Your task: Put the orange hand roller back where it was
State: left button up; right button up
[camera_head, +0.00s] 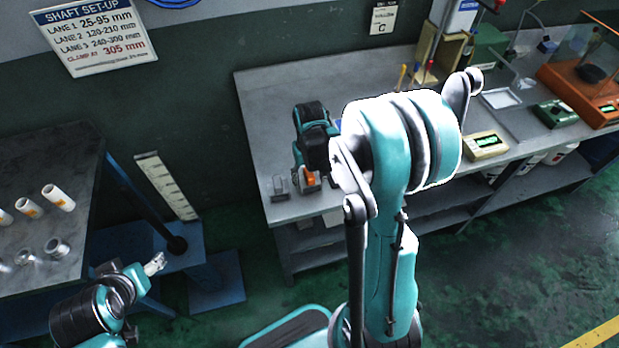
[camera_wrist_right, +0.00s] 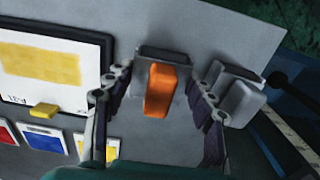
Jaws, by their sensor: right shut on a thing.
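The orange hand roller (camera_wrist_right: 160,90) is between the two fingers of my right gripper (camera_wrist_right: 158,98) in the right wrist view. A dark grey block (camera_wrist_right: 176,54) is right at its far end; I cannot tell whether the roller rests in it or is just above it. In the head view the orange roller (camera_head: 309,176) shows near the bench's left front edge, below my right gripper (camera_head: 312,172). A grey roller-like piece (camera_wrist_right: 241,103) sits on a similar block beside it. My left gripper (camera_head: 155,263) is at lower left, away from the bench; its jaw opening is too small to judge.
The grey bench (camera_head: 262,108) runs to the right, with a scale-like device (camera_head: 486,146) and a tray (camera_head: 515,111) on it. In the wrist view a white sheet with a yellow patch (camera_wrist_right: 42,62) and several coloured cards lie left. A dark table (camera_head: 25,255) holds white tubes.

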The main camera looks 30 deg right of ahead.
aim_at(309, 174)
jog(key=o, duration=0.6)
jog(key=shift+f, duration=0.2)
jog(key=o, duration=0.4)
jog(key=shift+r, duration=0.15)
jog(key=shift+r, duration=0.35)
notch_tip(309, 174, up, 11)
jog(key=p, duration=0.4)
jog(key=shift+r, duration=0.2)
jog(key=s+a+r+n+t, duration=0.2)
jog(key=s+a+r+t, duration=0.4)
jog(key=s+a, duration=0.4)
jog(key=shift+s+a+n+t, duration=0.3)
jog(key=shift+s+t, duration=0.1)
jog(key=shift+t, duration=0.2)
